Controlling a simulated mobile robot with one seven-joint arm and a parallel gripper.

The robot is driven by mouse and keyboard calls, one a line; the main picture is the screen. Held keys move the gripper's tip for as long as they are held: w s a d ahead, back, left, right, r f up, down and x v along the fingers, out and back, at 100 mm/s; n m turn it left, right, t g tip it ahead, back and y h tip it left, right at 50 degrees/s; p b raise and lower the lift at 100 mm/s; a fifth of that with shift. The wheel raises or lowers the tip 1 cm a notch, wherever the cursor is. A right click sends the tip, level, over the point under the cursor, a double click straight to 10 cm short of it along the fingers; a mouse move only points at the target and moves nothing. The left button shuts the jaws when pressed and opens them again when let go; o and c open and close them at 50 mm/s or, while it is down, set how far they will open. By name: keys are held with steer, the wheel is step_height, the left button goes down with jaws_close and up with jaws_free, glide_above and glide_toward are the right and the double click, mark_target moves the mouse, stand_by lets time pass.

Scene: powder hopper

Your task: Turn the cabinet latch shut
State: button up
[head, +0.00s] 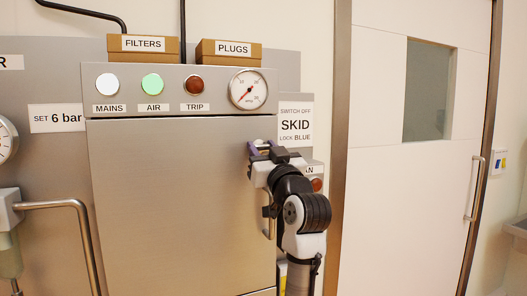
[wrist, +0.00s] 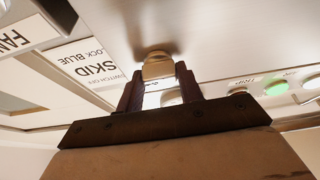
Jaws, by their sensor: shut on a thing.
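The cabinet (head: 170,200) has a closed-looking grey metal door in the head view. In the head view my gripper (head: 262,148) is at the upper right edge of the door, below the gauge, and hides most of the latch. I cannot tell the latch's exact turn angle.
Above the door are MAINS, AIR and TRIP lamps (head: 151,84), with AIR lit green, and a round gauge (head: 249,89). A SKID sign (head: 295,124) is right of my gripper. A bent metal pipe (head: 65,205) is at left. A white room door (head: 410,180) stands at right.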

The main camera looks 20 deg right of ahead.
steer(key=shift+f+n, duration=0.1)
steer(key=shift+n, duration=0.2)
steer(key=n+y+b, duration=0.3)
steer(key=n, duration=0.2)
steer(key=shift+d+g, duration=0.1)
steer(key=shift+g, duration=0.2)
steer(key=n+y, duration=0.1)
steer(key=n, duration=0.2)
steer(key=n+g+y+b, duration=0.1)
steer(key=n, duration=0.2)
steer(key=shift+g+y, duration=0.3)
steer(key=shift+y, duration=0.1)
steer(key=n, duration=0.2)
steer(key=n+g, duration=0.1)
steer(key=n, duration=0.1)
steer(key=n+g+y, duration=0.1)
steer(key=shift+r+n+p, duration=0.25)
steer(key=shift+n+p, duration=0.05)
steer(key=shift+n, duration=0.1)
steer(key=shift+n+g+p, duration=0.75)
steer(key=shift+n+g, duration=0.15)
steer(key=shift+n, duration=1.4)
steer(key=o, duration=1)
